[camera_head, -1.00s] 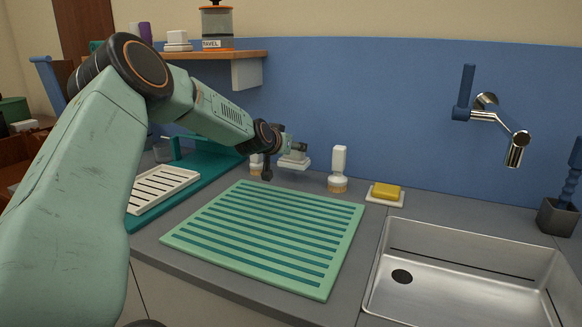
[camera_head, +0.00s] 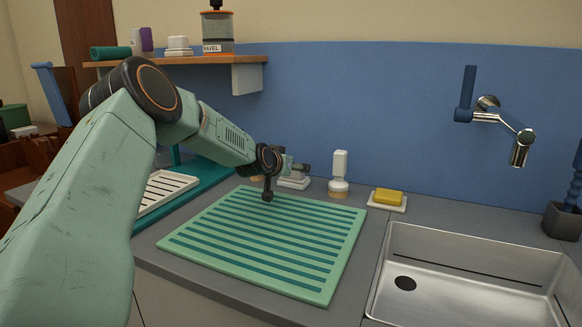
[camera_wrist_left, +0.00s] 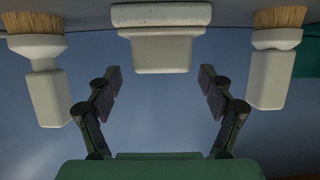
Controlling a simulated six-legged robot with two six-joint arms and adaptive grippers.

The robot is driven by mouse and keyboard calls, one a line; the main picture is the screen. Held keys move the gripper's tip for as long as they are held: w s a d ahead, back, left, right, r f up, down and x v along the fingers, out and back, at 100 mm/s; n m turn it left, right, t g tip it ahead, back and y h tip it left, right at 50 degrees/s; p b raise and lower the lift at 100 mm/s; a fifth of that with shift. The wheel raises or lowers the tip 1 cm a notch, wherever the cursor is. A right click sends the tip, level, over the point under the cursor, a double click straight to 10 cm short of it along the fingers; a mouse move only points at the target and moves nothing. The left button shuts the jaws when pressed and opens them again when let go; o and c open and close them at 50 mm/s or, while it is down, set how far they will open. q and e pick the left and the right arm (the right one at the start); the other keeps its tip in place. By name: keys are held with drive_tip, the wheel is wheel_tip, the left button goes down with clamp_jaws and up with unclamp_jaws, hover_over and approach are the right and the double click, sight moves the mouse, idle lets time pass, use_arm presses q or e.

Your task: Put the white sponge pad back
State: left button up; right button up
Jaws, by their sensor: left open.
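The white sponge pad (camera_head: 293,183) sits on the counter by the blue back wall, partly hidden behind my left gripper (camera_head: 287,178). In the left wrist view, which looks upside down, the white sponge pad (camera_wrist_left: 160,45) has a wide slab against the counter and a narrower block. My left gripper (camera_wrist_left: 160,76) is open there, its fingers spread to either side of the block with a gap on both sides. My right gripper is not in view.
White brushes stand left (camera_wrist_left: 46,85) and right (camera_wrist_left: 268,75) of the pad, close by. A green ribbed mat (camera_head: 265,240) lies in front. A yellow sponge (camera_head: 388,197) on a white dish and a steel sink (camera_head: 470,275) are to the right. A shelf (camera_head: 190,61) hangs above left.

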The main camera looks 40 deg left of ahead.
use_arm(q)
drive_tip(key=shift+s+a, duration=0.1)
drive_tip(key=shift+f+b, duration=0.25)
drive_tip(key=shift+b, duration=0.1)
drive_tip(key=p+v, duration=0.4)
drive_tip(key=shift+s+r+p, duration=0.15)
drive_tip(key=shift+r+p, duration=0.25)
drive_tip(key=shift+r, duration=0.1)
drive_tip(key=shift+p+v, duration=1)
drive_tip(key=shift+p, duration=0.05)
drive_tip(key=shift+s+p, duration=0.4)
drive_tip(key=shift+s, duration=0.25)
